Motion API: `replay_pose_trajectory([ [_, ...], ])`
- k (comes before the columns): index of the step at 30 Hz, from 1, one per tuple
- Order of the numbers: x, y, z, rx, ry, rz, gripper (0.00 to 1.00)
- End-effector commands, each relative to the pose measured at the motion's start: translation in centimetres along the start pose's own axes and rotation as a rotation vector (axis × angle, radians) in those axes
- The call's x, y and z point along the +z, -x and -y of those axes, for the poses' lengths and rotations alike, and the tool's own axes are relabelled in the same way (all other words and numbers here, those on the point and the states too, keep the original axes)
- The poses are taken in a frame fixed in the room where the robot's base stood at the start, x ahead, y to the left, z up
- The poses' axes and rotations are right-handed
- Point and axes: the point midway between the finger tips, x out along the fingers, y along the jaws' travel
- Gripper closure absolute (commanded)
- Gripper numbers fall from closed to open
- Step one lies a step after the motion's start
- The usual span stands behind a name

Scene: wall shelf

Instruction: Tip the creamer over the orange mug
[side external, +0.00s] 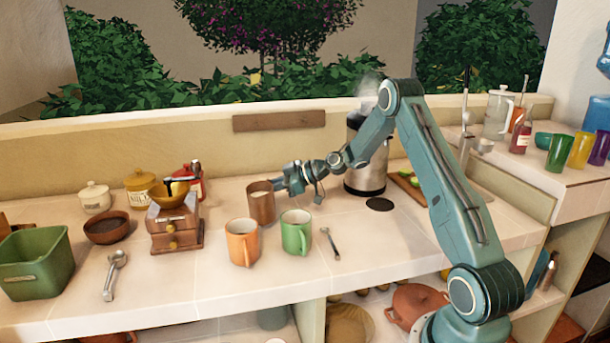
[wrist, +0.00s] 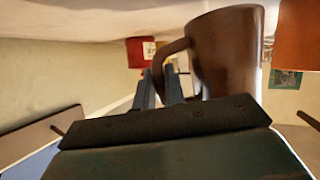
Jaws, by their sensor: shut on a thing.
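The creamer is a brown, mug-like vessel (side external: 261,205) with pale liquid inside, upright at the middle of the counter. My gripper (side external: 281,184) reaches it from the right and is shut on its handle side. In the wrist view, which looks upside down, the creamer (wrist: 228,50) is close, and the fingers (wrist: 163,88) are at its handle. I cannot tell whether its base touches the counter. The orange mug (side external: 242,246) stands upright in front and to the left of the creamer, apart from it. An orange surface (wrist: 300,35) at the wrist view's right edge is probably this mug.
A green mug (side external: 295,236) stands right of the orange mug, with a spoon (side external: 330,243) beyond it. A wooden grinder (side external: 175,228) stands to the left. A steel canister (side external: 366,170) stands behind my gripper. The counter in front of the mugs is clear.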

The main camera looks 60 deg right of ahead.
Motion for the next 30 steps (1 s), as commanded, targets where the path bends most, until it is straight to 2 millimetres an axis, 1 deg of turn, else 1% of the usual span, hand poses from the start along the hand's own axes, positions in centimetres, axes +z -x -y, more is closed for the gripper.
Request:
replay_pose_trajectory([
  [1, -0.6, 0.1, 0.2, 0.009, 0.023, 0.001, 1.0],
  [22, -4.9, 1.3, 2.8, 0.138, 0.343, 0.068, 1.0],
  [30, -5.2, 1.4, 3.0, 0.15, 0.371, 0.076, 1.0],
])
